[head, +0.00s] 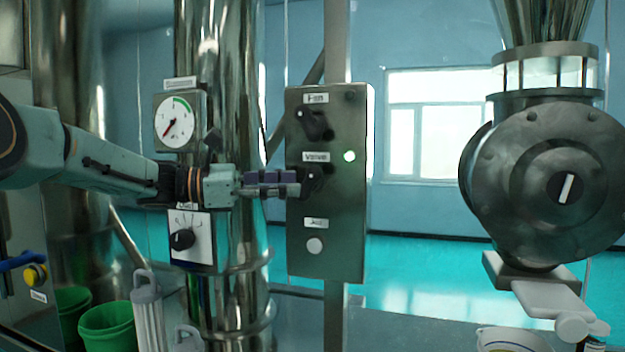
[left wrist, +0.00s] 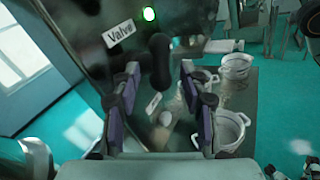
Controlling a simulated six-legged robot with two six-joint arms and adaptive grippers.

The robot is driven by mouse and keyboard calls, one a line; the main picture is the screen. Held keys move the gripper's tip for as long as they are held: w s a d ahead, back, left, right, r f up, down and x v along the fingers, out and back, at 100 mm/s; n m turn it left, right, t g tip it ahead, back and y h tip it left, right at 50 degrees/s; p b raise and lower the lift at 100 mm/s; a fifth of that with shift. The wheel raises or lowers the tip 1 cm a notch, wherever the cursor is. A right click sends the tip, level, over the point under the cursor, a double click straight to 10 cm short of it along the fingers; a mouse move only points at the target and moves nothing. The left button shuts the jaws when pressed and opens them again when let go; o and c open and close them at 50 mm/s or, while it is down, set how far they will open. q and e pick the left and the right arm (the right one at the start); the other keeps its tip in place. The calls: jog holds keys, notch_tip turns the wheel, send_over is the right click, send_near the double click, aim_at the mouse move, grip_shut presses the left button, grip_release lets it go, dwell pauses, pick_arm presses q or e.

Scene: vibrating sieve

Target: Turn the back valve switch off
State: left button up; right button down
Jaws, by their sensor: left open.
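The dark control panel (head: 328,245) stands in the middle of the head view, with labels for "Fan" and "Valve" and a third label lower down. The valve switch (head: 314,180) is a black knob below the "Valve" label, with a lit green-white lamp (head: 349,156) to its right. My left gripper (head: 298,184) reaches in from the left at the valve switch. In the left wrist view the black valve switch (left wrist: 160,62) lies between the open fingers of my left gripper (left wrist: 160,92), apart from both. My right gripper is not in view.
A black fan switch (head: 312,122) sits above the valve switch, and a round pale button (head: 314,246) sits below. A gauge (head: 177,122) and a dial box (head: 190,240) are left of the panel. A large round flanged housing (head: 520,215) stands at the right.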

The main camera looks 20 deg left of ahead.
aim_at(308, 182)
pick_arm(q)
jog(key=shift+p+x, duration=0.6)
jog(key=shift+x, duration=1.8)
jog(key=shift+d, duration=0.25)
jog(key=shift+s+a, duration=0.15)
jog(key=shift+a, duration=0.1)
jog(key=c, duration=0.4)
grip_shut()
